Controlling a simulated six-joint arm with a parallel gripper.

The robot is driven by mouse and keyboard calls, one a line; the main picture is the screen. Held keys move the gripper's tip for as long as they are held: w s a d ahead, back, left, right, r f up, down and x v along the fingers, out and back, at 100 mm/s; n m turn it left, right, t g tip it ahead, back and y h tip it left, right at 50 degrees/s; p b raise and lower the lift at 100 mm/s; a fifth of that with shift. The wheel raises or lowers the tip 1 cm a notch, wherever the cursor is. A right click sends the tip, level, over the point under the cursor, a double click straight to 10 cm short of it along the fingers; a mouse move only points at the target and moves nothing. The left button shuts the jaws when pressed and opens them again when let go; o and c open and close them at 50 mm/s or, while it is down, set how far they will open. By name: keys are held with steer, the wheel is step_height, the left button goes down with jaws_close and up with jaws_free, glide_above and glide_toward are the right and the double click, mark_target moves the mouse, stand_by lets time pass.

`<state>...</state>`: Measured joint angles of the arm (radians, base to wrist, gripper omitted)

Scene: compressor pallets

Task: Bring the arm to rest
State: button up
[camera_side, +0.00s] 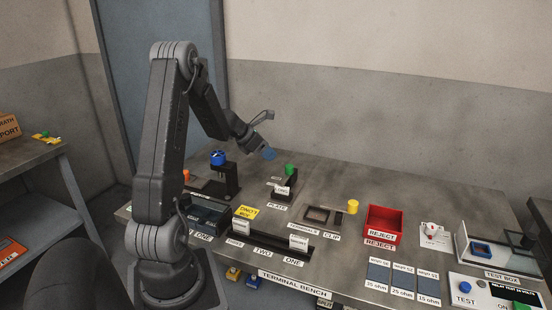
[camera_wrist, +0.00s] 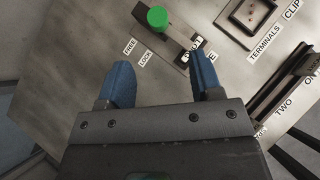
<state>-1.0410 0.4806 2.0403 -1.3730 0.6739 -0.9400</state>
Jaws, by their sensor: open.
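My gripper (camera_side: 262,149) hangs in the air above the back left of the terminal bench (camera_side: 408,199), just behind and left of a black fixture with a green knob (camera_side: 290,169). In the wrist view my gripper (camera_wrist: 161,82) shows two blue fingertips set wide apart with nothing between them. The green knob (camera_wrist: 157,17) stands beyond the fingertips, apart from them, by labels reading FREE and LOCK. My arm is raised and bent over the bench in the side view.
A black stand with a blue knob (camera_side: 218,158) is left of my gripper. A yellow cylinder (camera_side: 352,207), a red REJECT bin (camera_side: 385,222) and a clear-walled test box (camera_side: 489,246) stand to the right. The bench's back right is clear.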

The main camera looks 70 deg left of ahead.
steer(key=shift+v, duration=0.8)
steer(key=w+d+r+m+g+h, duration=0.1)
steer(key=d+r+m, duration=0.4)
steer(key=d, duration=0.4)
steer(key=w+d+r+m+g+h, duration=0.1)
steer(key=d+r+m, duration=0.1)
steer(key=d+m, duration=0.5)
steer(key=w+d+r+m+g+h, duration=0.1)
steer(key=d+r+m, duration=0.35)
steer(key=d, duration=0.55)
steer(key=s+d+r+m+y, duration=0.1)
steer(key=s+d+m+y, duration=0.2)
steer(key=s+d+m, duration=1.1)
steer(key=s+m, duration=0.1)
steer(key=m, duration=0.4)
steer(key=shift+s+d, duration=0.35)
steer(key=shift+s, duration=0.05)
steer(key=shift+r+m, duration=0.15)
steer(key=shift+m, duration=0.1)
